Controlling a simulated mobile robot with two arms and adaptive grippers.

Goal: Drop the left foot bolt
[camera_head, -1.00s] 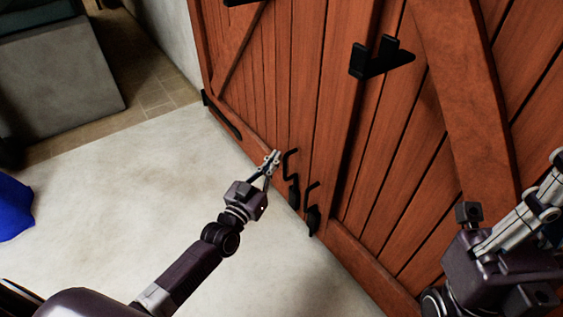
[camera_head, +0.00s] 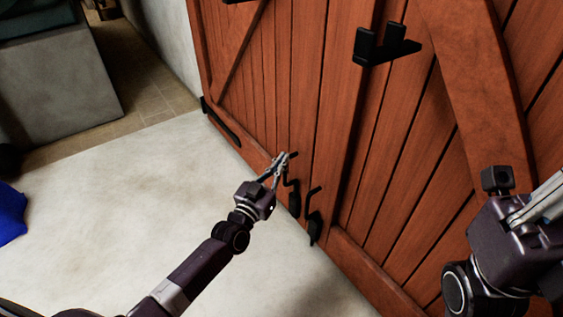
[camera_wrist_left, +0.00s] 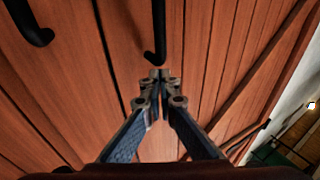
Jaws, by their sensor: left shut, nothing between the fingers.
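The left foot bolt (camera_head: 294,200) is a black rod with a bent handle, low on the left leaf of the red-brown wooden door. My left gripper (camera_head: 285,157) is at the top of this bolt, its fingers shut with nothing between them. In the left wrist view the bolt's dark bent rod (camera_wrist_left: 158,35) ends just above the shut fingertips (camera_wrist_left: 157,76). I cannot tell whether they touch. The bolt's lower end is not visible in the wrist view. My right arm is at the right edge, its fingertips cut off by the frame.
The right foot bolt (camera_head: 314,225) is close beside, on the right leaf; its rod (camera_wrist_left: 28,22) shows at the wrist view's upper left. A black bracket (camera_head: 384,46) sits higher on the door. The pale floor (camera_head: 120,215) is clear. A blue object (camera_head: 10,214) lies far left.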

